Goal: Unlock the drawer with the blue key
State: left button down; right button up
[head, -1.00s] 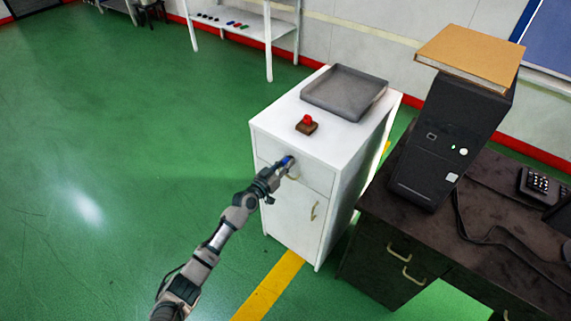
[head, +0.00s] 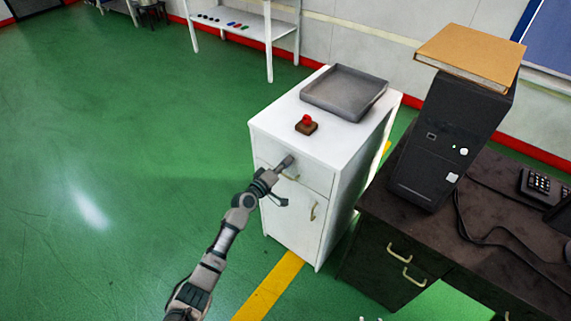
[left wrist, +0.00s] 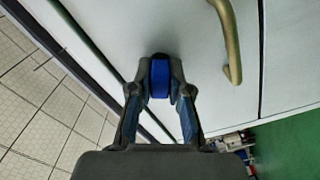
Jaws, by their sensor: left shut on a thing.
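The white cabinet (head: 290,218) has a top drawer (head: 311,176) with a brass handle (head: 290,177). The handle also shows at upper right in the left wrist view (left wrist: 229,45). My left gripper (head: 287,161) is at the front of the drawer, close to the handle. In the left wrist view my left gripper (left wrist: 160,90) is shut on the blue key (left wrist: 160,76). I cannot tell whether the key is in a lock. My right gripper is not in view.
A grey tray (head: 313,99) and a red button on a brown base (head: 307,124) are on the cabinet. A dark desk (head: 455,262) with a black computer tower (head: 425,163) stands to the right. Green floor (head: 110,180) is free at left.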

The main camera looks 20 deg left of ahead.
pick_arm(q)
jog(key=shift+a+r+n, duration=0.25)
jog(key=shift+n, duration=0.75)
jog(key=n, duration=0.2)
jog(key=shift+n+p, duration=0.4)
jog(key=shift+f+n, duration=0.15)
jog(key=shift+n, duration=0.45)
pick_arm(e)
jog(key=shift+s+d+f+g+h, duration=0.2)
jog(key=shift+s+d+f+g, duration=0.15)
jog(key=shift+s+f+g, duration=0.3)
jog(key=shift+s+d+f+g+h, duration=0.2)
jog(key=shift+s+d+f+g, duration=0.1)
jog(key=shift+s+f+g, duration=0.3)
pick_arm(q)
jog(key=shift+a, duration=0.1)
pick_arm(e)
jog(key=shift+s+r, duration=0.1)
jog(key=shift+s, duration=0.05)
pick_arm(q)
jog(key=shift+f, duration=0.1)
jog(key=c, duration=1.2)
grip_release()
jog(key=shift+o, duration=0.5)
jog(key=shift+f, duration=0.1)
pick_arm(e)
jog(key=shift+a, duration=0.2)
